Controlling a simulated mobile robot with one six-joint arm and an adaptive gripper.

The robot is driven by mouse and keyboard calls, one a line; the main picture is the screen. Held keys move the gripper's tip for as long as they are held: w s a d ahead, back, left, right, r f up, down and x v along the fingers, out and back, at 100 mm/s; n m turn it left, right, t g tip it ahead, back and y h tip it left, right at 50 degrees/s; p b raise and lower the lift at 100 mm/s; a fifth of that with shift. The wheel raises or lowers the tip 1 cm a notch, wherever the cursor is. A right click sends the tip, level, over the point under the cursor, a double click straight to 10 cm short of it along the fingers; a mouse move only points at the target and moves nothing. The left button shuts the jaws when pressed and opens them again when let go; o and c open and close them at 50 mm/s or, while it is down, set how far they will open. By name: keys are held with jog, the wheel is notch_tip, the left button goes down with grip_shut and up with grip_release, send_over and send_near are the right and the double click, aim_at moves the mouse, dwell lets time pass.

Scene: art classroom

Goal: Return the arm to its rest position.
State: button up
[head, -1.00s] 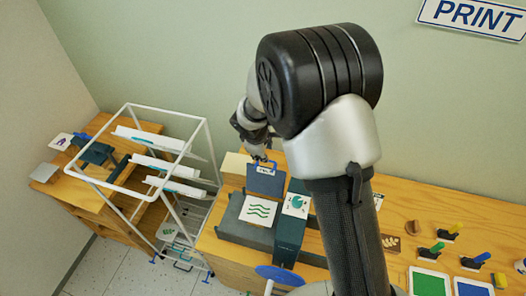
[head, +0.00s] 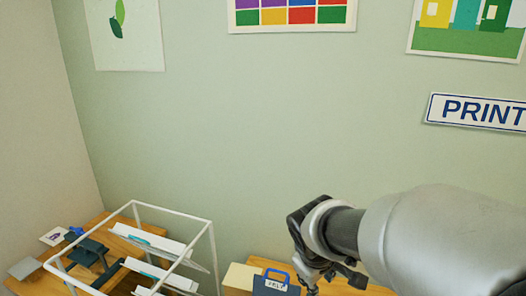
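My arm comes in from the lower right of the head view, a thick silver link with a black wrist. My gripper (head: 318,283) hangs at its end near the bottom edge, just right of a dark blue block with a bright blue handle (head: 276,282) and a small label. The fingers are small, dark and partly cut off by the frame, so I cannot tell whether they are open or hold anything.
A white-framed drying rack (head: 168,213) with sheets on its shelves stands at the lower left. Behind it a wooden table (head: 98,222) bears a dark press-like device (head: 88,250). The green wall (head: 250,120) carries posters and a PRINT sign (head: 480,112).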

jog(key=s+d+f+m+y+b, duration=0.1)
jog(key=s+f+m+b, duration=0.2)
jog(key=s, duration=0.8)
jog(key=s+d+f+m+b, duration=0.1)
jog(key=s+f+m+b, duration=0.3)
jog(key=s+f+b, duration=0.3)
jog(key=s+b, duration=0.3)
jog(key=b, duration=0.1)
jog(key=shift+s+y, duration=0.4)
dwell(0.4)
